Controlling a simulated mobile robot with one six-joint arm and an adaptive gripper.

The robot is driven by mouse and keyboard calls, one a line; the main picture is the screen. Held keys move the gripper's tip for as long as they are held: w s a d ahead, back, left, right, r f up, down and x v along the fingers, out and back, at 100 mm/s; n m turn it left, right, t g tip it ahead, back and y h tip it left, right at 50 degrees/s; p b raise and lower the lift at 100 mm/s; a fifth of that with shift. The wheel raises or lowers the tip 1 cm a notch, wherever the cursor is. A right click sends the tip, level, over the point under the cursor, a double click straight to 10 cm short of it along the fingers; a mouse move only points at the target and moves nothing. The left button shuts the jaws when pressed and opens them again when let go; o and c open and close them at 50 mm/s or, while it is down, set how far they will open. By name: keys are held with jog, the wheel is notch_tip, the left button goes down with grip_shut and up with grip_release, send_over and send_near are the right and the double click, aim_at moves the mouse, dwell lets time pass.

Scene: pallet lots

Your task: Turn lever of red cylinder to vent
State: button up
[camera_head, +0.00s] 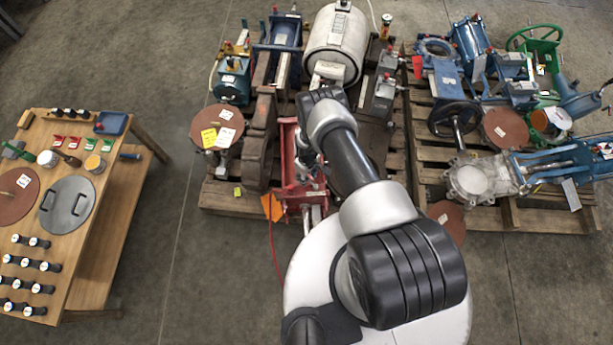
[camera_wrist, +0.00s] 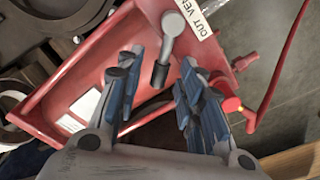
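The red cylinder (camera_head: 287,165) stands on the left pallet in the head view, partly hidden by my arm. In the wrist view its red body (camera_wrist: 82,82) fills the middle and left. Its lever (camera_wrist: 168,38) has a grey round hub and arm with a black grip. A white label (camera_wrist: 202,15) with "OUT" and "VENT" lies beside the hub. My gripper (camera_wrist: 158,66) is open, with blue-padded fingers on both sides of the black grip. There is a visible gap on each side, and I cannot tell whether the grip lies at fingertip depth.
A red button or cap (camera_wrist: 231,104) and a thin red rod (camera_wrist: 282,65) are near the right finger. The pallet (camera_head: 229,200) is crowded with machine parts. A wooden table (camera_head: 130,203) with parts stands left, with clear floor between.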

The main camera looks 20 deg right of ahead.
jog(key=shift+c, duration=0.2)
grip_shut()
dwell(0.3)
dwell(0.3)
